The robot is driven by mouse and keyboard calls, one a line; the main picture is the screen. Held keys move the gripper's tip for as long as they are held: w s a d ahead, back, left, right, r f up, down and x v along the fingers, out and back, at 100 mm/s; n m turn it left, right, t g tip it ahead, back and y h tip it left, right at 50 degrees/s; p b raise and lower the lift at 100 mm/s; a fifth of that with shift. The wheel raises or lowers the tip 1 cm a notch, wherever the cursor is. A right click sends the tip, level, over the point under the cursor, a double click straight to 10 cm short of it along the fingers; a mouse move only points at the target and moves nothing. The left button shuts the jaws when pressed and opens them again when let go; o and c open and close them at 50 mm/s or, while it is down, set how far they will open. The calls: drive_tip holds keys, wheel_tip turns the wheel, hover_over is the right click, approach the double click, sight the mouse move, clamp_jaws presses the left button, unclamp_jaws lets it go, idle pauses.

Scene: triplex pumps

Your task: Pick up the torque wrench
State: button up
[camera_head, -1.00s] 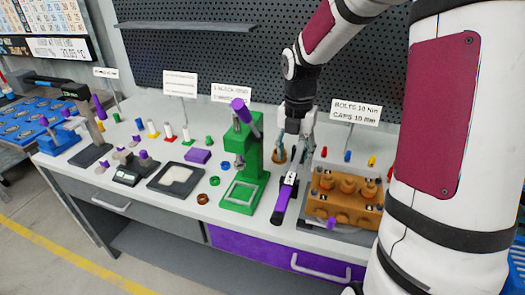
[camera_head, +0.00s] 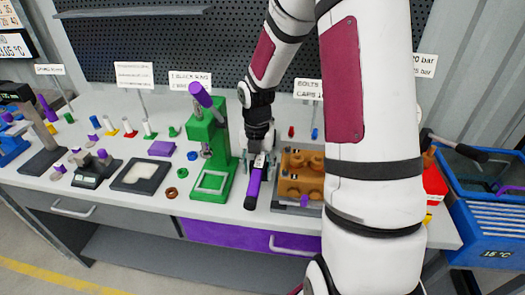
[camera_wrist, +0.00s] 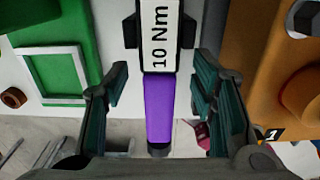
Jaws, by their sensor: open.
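The torque wrench (camera_head: 254,186) lies on the white bench between the green press and the orange pump block, its purple handle toward the front edge. In the wrist view its purple handle (camera_wrist: 160,108) and white "10 Nm" label sit between my fingers. My gripper (camera_wrist: 160,95) is open, one finger on each side of the wrench, with gaps visible on both sides. In the head view my gripper (camera_head: 257,150) is over the wrench's far part and hides some of it. The wrench's far end is cut off in the wrist view.
The green press (camera_head: 208,150) stands close on the left. The orange pump block (camera_head: 300,172) is close on the right. A brown ring (camera_head: 171,193) lies left of the press. A blue crate (camera_head: 485,215) and a red box (camera_head: 434,180) are at the far right.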

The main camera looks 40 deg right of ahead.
drive_tip(key=shift+a+f, duration=0.1)
drive_tip(key=shift+f, duration=1.35)
drive_tip(key=shift+c, duration=0.6)
clamp_jaws()
